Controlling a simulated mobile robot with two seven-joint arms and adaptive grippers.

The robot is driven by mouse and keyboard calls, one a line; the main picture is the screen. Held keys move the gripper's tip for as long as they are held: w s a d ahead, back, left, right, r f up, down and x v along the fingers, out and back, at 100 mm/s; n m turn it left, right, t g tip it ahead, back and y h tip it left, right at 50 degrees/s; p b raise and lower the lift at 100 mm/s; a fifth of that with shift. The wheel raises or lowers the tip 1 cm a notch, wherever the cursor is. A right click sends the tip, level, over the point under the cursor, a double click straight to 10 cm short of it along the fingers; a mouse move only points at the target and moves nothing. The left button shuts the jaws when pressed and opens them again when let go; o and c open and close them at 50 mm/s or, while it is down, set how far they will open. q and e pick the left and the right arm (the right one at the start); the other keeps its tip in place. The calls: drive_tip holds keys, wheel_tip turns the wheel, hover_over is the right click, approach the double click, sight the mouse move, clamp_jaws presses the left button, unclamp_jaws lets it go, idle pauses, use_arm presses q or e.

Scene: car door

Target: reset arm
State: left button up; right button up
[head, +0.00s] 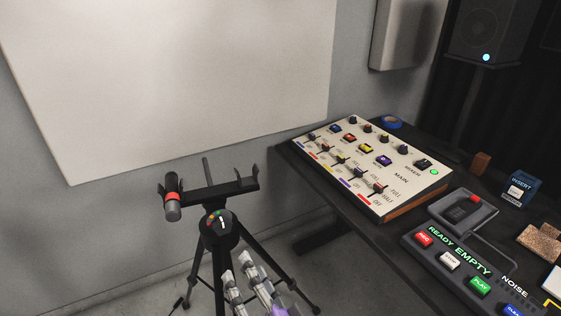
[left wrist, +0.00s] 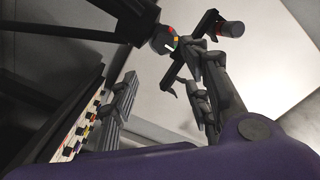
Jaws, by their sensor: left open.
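My left gripper (head: 240,270) is at the bottom centre of the head view, in front of the black tripod stand (head: 218,225). Its two grey fingers are apart, and I see nothing between them. In the left wrist view the open fingers of my left gripper (left wrist: 160,75) show with the stand's crossbar (left wrist: 185,65) beyond them. A dark microphone with a red band (head: 173,199) is at the left end of the stand's crossbar. I cannot tell whether the gripper touches the stand. My right gripper is not in view.
A dark desk (head: 320,198) on the right holds a mixer panel (head: 375,145), a recorder panel with lit buttons (head: 465,265), a dark cradle (head: 463,212) and a blue box (head: 522,190). A large pale panel (head: 170,80) hangs on the wall. Floor is clear left of the tripod.

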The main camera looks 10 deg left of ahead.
use_arm(q)
drive_tip(key=s+d+f+m+g+h+p, duration=0.1)
drive_tip(key=d+f+g+h+p, duration=0.1)
drive_tip(key=f+h, duration=0.45)
drive_tip(key=s+d+f+m+g+h+p, duration=0.1)
drive_tip(key=s+f+m+h, duration=0.15)
drive_tip(key=f, duration=0.65)
drive_tip(key=s+a+f+n+g+p, duration=0.1)
drive_tip(key=s+a+p, duration=0.1)
drive_tip(key=s+a, duration=0.2)
drive_tip(key=s+a+f+n+g+h+p, duration=0.1)
drive_tip(key=s+a, duration=0.4)
drive_tip(key=s, duration=0.5)
drive_tip(key=s+a+f+n+g+p, duration=0.1)
drive_tip(key=s+a+n+p, duration=0.2)
drive_tip(key=s, duration=0.5)
drive_tip(key=shift+a+p, duration=0.65)
drive_tip(key=shift+p, duration=0.2)
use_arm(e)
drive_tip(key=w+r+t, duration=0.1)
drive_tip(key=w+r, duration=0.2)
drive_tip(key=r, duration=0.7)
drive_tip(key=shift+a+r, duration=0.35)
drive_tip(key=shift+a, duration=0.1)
use_arm(q)
drive_tip(key=shift+n, duration=0.25)
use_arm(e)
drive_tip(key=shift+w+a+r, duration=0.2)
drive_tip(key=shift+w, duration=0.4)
